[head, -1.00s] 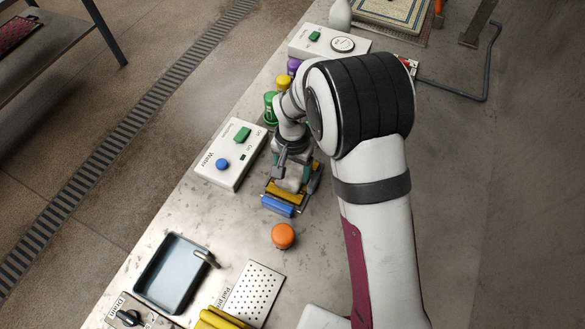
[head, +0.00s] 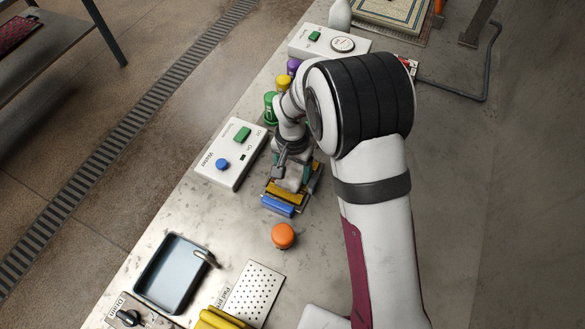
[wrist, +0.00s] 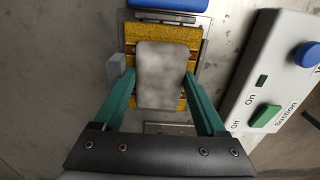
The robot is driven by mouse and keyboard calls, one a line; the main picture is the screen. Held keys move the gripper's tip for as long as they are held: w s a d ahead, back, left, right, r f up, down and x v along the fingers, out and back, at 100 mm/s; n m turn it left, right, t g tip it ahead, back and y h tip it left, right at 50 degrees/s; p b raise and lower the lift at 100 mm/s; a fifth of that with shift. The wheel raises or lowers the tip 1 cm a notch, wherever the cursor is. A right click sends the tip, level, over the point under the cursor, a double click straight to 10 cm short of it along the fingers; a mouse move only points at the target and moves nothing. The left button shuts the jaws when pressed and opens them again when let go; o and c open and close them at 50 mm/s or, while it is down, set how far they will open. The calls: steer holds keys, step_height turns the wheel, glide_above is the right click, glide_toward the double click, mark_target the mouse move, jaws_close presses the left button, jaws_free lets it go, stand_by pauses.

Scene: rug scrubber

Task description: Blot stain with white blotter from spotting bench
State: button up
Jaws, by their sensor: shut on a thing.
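The white blotter (wrist: 166,75), a pale grey-mottled block with rounded corners, is between the green fingers of my gripper (wrist: 160,80) in the wrist view. The fingers are shut on its two sides. The blotter overlaps a mustard-yellow, coarse-looking piece (wrist: 190,38) behind it; I cannot tell whether they touch. A patterned rug (head: 395,12) is at the top edge. I cannot make out a stain.
A blue piece (head: 277,205) lies just in front of the gripper. A white switch box (head: 230,155) stands close on its left, with coloured-capped bottles (head: 271,105) behind. An orange knob (head: 283,236), a grey tray (head: 172,272) and a perforated plate (head: 255,293) are nearer.

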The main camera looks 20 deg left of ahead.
steer(key=shift+r, duration=3.55)
